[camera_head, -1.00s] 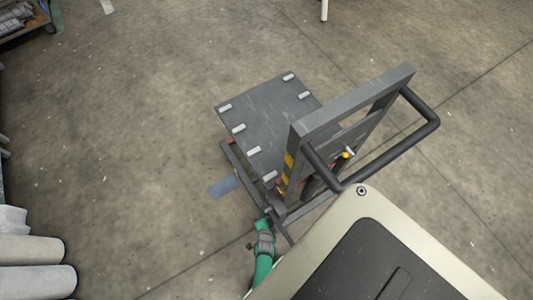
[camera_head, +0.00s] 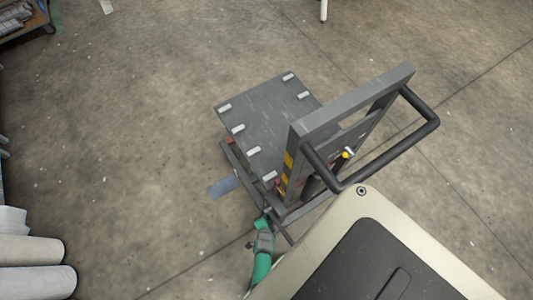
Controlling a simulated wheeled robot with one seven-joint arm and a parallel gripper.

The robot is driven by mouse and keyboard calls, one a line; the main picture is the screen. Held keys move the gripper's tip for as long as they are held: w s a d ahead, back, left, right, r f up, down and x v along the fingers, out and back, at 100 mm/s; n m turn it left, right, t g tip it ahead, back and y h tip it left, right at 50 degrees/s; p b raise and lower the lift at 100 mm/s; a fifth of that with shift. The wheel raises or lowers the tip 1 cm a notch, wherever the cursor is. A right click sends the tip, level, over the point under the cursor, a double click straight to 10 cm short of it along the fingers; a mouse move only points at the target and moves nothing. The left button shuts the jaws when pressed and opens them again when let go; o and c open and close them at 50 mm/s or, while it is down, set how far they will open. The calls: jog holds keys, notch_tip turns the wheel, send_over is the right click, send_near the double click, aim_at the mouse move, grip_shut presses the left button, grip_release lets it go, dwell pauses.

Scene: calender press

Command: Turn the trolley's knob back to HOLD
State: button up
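The trolley (camera_head: 352,98) stands in the middle of the view, with a grey upright frame, a black push handle (camera_head: 392,152) and a flat grey platform (camera_head: 262,122). A small yellow-tipped knob (camera_head: 346,154) shows on the frame's handle side; its labels are too small to read. A small red part (camera_head: 278,184) sits low at the frame's left edge. The arm's end is near that corner; the gripper's fingers are too small and partly hidden to make out.
White rolls (camera_head: 32,250) lie at the lower left. A shelf or cart (camera_head: 24,20) stands at the upper left. A blue floor patch (camera_head: 223,187) lies left of the trolley. The concrete floor around the platform is mostly clear.

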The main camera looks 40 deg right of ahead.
jog(key=shift+s+a+g, duration=0.15)
jog(key=shift+a+g, duration=0.05)
jog(key=shift+g, duration=0.2)
jog(key=shift+d, duration=0.1)
dwell(0.3)
jog(key=o, duration=0.9)
jog(key=shift+c, duration=0.2)
jog(key=shift+o, duration=0.7)
jog(key=shift+w, duration=0.2)
jog(key=shift+r, duration=0.1)
jog(key=v, duration=1)
jog(key=shift+r, duration=0.4)
